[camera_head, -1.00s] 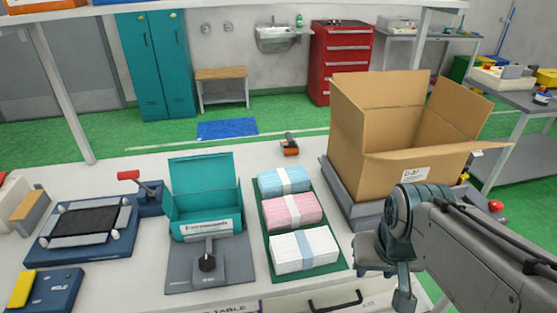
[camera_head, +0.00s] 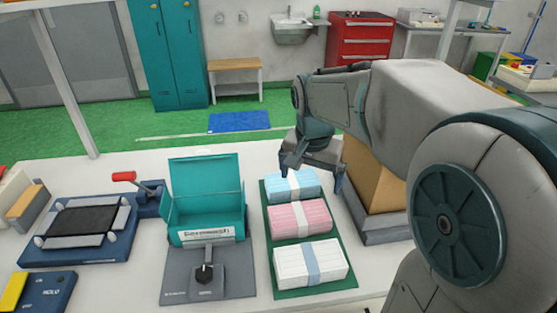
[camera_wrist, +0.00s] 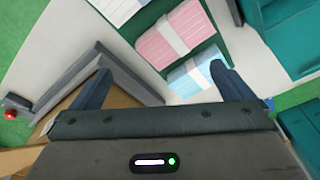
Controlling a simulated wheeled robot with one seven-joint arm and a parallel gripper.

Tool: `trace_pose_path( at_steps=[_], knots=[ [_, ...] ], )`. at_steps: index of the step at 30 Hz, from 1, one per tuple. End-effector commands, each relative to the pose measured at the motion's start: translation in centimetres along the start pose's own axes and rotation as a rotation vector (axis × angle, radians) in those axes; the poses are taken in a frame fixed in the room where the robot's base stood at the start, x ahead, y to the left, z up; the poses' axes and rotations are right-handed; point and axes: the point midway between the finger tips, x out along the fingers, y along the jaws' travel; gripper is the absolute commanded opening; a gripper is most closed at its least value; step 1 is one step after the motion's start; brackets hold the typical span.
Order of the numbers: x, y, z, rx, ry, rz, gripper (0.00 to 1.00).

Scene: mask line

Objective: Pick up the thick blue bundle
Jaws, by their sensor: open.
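The thick blue bundle (camera_head: 291,186) is light blue with a white band. It lies at the far end of a green tray (camera_head: 262,262), behind a pink bundle (camera_head: 299,219) and a white bundle (camera_head: 309,264). My gripper (camera_head: 311,178) is open and empty, with its fingers at or above the blue bundle; contact cannot be told. In the wrist view the blue bundle (camera_wrist: 196,76) shows between the two fingertips, nearer the right one, with the pink bundle (camera_wrist: 170,35) beyond it.
A teal open box (camera_head: 206,203) on a grey stand is left of the tray. The cardboard box (camera_head: 373,178) on a grey platform (camera_head: 381,230) stands close at the right, partly hidden by my arm. A blue press (camera_head: 75,228) is farther left.

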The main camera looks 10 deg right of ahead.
Motion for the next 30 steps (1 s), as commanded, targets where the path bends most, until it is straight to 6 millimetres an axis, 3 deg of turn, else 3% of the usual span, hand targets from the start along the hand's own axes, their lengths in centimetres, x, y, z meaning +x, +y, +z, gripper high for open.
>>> trace_pose_path(
  at_steps=[1,6,15,22,26,30],
  knots=[
    [0.7,-1.3,-1.8,0.065,-0.013,0.009,1.0],
    [2.7,-4.9,-7.0,0.306,-0.046,0.035,1.0],
    [8.2,-9.5,-14.6,0.729,-0.104,0.078,1.0],
    [11.0,-10.7,-17.2,0.912,-0.127,0.099,1.0],
    [12.1,-10.7,-17.5,0.943,-0.131,0.105,1.0],
    [14.6,-10.6,-17.0,0.945,-0.133,0.106,1.0]
  ],
)
